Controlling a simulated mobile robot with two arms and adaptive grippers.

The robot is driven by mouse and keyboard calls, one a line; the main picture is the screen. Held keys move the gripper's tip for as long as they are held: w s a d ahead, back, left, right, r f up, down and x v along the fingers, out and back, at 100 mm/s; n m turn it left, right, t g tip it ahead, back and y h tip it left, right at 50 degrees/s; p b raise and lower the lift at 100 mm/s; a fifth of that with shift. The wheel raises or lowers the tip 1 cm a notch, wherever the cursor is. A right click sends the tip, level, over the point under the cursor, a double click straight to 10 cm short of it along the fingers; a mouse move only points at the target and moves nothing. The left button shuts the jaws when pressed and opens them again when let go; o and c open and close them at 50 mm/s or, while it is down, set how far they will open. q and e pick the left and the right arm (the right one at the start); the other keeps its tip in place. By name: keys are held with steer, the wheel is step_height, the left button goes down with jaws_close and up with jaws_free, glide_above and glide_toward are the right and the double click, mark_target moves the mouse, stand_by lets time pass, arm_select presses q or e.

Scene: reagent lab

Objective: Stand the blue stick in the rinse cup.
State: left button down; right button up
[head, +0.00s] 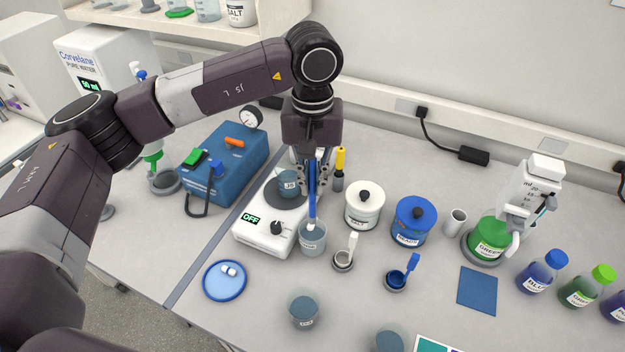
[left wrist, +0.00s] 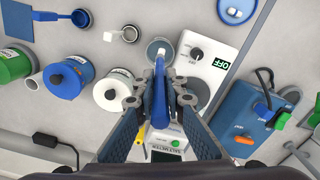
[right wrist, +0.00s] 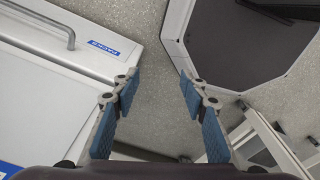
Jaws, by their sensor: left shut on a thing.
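The blue stick (head: 312,208) is held upright in my left gripper (head: 314,188), which is shut on it. In the left wrist view the stick (left wrist: 160,100) lies between the two fingers (left wrist: 160,88). The cup also shows in the left wrist view (left wrist: 160,47), beyond the fingertips. My right gripper (right wrist: 160,84) is open and empty over the floor, away from the bench items.
The hot plate (head: 258,233), marked OFF, bears a small beaker (head: 288,184). A white jar (head: 363,207) and a blue jar (head: 413,222) stand to the right. A spoon rest (head: 343,261) is close to the cup. A blue dish (head: 222,288) lies front left.

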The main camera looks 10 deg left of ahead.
mark_target(312, 216)
stand_by(0.4)
arm_select(q)
steer(key=shift+b, duration=0.35)
steer(key=shift+b, duration=0.35)
steer(key=shift+f, duration=0.1)
steer(key=shift+f+b, duration=0.85)
steer(key=shift+b, duration=0.1)
steer(key=shift+f+b, duration=2.45)
steer(key=shift+f, duration=0.15)
steer(key=shift+f+b, duration=0.9)
steer(key=shift+b, duration=0.1)
steer(key=c, duration=1.9)
jaws_free()
